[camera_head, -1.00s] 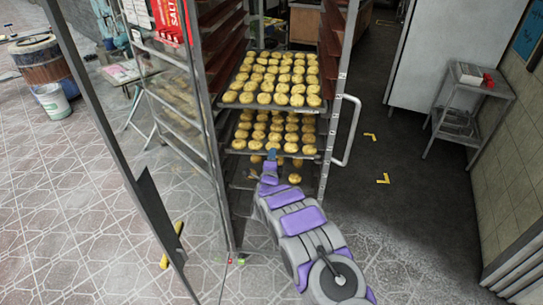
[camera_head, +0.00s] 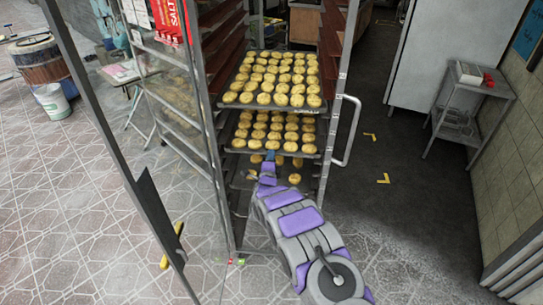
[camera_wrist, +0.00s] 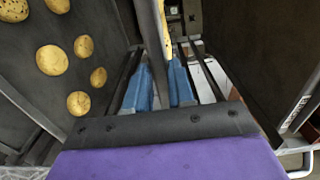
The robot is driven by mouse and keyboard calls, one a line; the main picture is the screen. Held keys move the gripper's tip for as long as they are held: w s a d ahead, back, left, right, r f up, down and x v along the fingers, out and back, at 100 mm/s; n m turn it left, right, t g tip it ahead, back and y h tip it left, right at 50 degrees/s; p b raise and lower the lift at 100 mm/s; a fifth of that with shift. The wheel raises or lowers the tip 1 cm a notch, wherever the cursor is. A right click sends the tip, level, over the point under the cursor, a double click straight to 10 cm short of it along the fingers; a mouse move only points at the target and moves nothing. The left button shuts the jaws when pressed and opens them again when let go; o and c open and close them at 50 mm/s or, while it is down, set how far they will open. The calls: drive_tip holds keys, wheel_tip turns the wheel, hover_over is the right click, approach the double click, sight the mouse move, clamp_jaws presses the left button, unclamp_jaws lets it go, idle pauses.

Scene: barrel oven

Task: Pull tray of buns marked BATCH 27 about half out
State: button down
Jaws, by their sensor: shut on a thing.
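The middle tray of buns (camera_head: 228,149) sits in the tall rack, its front edge showing below the buns. My gripper (camera_head: 270,155) is at the middle of that front edge. In the wrist view my gripper's blue fingers (camera_wrist: 160,88) are shut on a thin grey tray rim (camera_wrist: 152,38), seen edge-on between them. An upper tray of buns (camera_head: 225,104) sticks out above. A lower tray of buns (camera_head: 240,184) is partly hidden by my arm; buns also show at left in the wrist view. I cannot read BATCH 27 on any tray.
Rack uprights (camera_head: 212,130) stand left and right of the trays. A curved white handle (camera_head: 352,130) is on the right side. A metal side table (camera_head: 480,88) stands further right. The tiled floor (camera_head: 400,240) in front and to the right is open.

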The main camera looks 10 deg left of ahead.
drive_tip(key=s+p, duration=0.6)
drive_tip(key=s, duration=2.1)
drive_tip(key=shift+a, duration=0.35)
drive_tip(key=c, duration=1.2)
unclamp_jaws()
drive_tip(key=shift+r, duration=0.1)
drive_tip(key=shift+c, duration=0.2)
drive_tip(key=s+b, duration=0.4)
drive_tip(key=s, duration=0.4)
drive_tip(key=shift+b, duration=0.3)
drive_tip(key=shift+w, duration=0.1)
